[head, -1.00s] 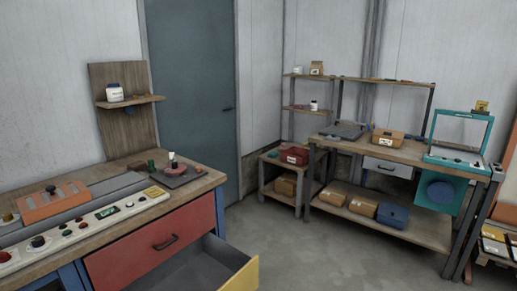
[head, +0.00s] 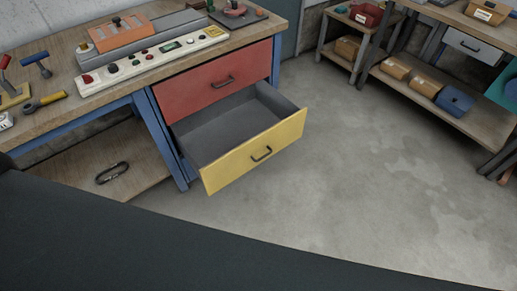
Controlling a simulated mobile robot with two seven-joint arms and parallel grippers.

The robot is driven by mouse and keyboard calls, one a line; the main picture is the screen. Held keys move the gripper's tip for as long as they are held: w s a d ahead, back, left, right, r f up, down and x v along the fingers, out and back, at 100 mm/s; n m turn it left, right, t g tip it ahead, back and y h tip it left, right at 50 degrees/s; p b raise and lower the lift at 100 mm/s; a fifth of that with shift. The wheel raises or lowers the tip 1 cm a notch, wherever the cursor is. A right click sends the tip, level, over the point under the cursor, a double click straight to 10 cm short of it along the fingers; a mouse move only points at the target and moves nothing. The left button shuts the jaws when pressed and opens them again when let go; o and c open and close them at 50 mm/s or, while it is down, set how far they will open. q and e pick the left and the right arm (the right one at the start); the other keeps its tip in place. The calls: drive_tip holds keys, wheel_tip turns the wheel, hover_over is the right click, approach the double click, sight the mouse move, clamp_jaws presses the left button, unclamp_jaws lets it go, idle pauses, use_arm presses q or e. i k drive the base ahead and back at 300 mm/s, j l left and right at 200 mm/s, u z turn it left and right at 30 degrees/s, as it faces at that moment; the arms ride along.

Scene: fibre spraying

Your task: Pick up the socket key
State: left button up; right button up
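A tool with a blue T-shaped handle (head: 36,62), which looks like the socket key, lies at the left of the workbench top (head: 62,78). It is small in the head view, so its working end is hard to make out. Neither of my grippers shows in the head view. Nothing is seen touching the tool.
Nearby are a yellow-handled tool (head: 46,101) and a red-handled device on a yellow base (head: 10,90). A yellow-fronted drawer (head: 256,152) stands open and looks empty. A black oval link (head: 112,173) lies on the lower shelf. The floor (head: 330,205) at right is clear.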

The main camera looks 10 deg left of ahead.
sight(46, 73)
drive_tip(key=u, duration=1.9)
drive_tip(key=i+l+z, duration=0.1)
drive_tip(key=i+z, duration=0.7)
drive_tip(key=i, duration=0.15)
